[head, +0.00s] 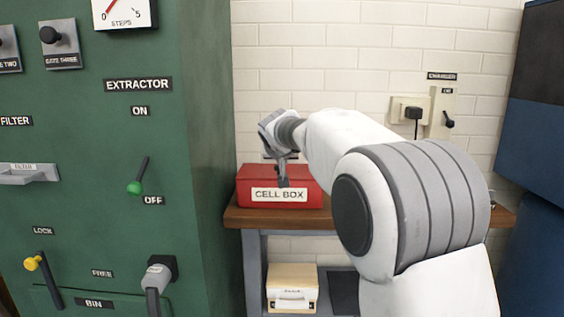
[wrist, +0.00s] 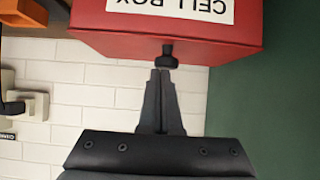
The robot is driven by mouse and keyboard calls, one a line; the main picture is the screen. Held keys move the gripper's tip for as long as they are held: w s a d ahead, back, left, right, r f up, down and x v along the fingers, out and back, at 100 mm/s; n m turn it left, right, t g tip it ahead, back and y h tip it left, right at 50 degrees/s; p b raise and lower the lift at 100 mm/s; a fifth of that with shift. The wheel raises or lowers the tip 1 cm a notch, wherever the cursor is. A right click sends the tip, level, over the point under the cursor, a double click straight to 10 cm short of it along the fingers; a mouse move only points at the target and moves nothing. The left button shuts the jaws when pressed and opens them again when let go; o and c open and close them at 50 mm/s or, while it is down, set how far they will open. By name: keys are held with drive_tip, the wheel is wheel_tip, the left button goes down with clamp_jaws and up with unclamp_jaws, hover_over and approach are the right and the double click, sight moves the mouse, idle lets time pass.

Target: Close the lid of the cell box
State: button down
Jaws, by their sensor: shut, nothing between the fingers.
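The red cell box (head: 246,187) stands on a wooden bench in the head view, its white label facing me. Its top looks flat and closed, with no raised lid visible, though my arm covers part of it. My gripper (head: 284,183) is at the top front of the box, pointing down. In the wrist view, which is upside down, the box (wrist: 245,25) is at the top. My gripper (wrist: 160,73) is shut and empty, its tips at a small dark knob (wrist: 168,57) at the box edge. I cannot tell whether they touch.
The wooden bench (head: 240,217) carries the box. A green machine cabinet (head: 215,120) with levers stands close at left. A charger (head: 438,112) is on the tiled wall behind. A cream case (head: 291,275) sits on the lower shelf.

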drive_tip(key=shift+s+f+b, duration=0.2)
drive_tip(key=shift+f, duration=0.5)
drive_tip(key=shift+s+f+b, duration=0.15)
drive_tip(key=shift+f, duration=0.5)
drive_tip(key=shift+a, duration=0.15)
wheel_tip(320, 180, up, 6)
drive_tip(key=p, duration=0.3)
drive_tip(key=s+d+f+g+b, duration=0.15)
drive_tip(key=s+d, duration=0.25)
drive_tip(key=s, duration=0.5)
drive_tip(key=s+d+f, duration=0.2)
drive_tip(key=s+d, duration=0.2)
drive_tip(key=s, duration=0.4)
drive_tip(key=s+d+f+g+b, duration=0.15)
drive_tip(key=s+d, duration=0.25)
drive_tip(key=s, duration=0.5)
drive_tip(key=s+d+f+g, duration=0.1)
drive_tip(key=s+f, duration=0.4)
drive_tip(key=s, duration=0.5)
drive_tip(key=s+d+f+g, duration=0.1)
drive_tip(key=s+f+g, duration=0.1)
drive_tip(key=s+f, duration=0.5)
drive_tip(key=s+r+p, duration=0.3)
drive_tip(key=r+p, duration=2.2)
drive_tip(key=r, duration=0.1)
drive_tip(key=shift+a, duration=0.35)
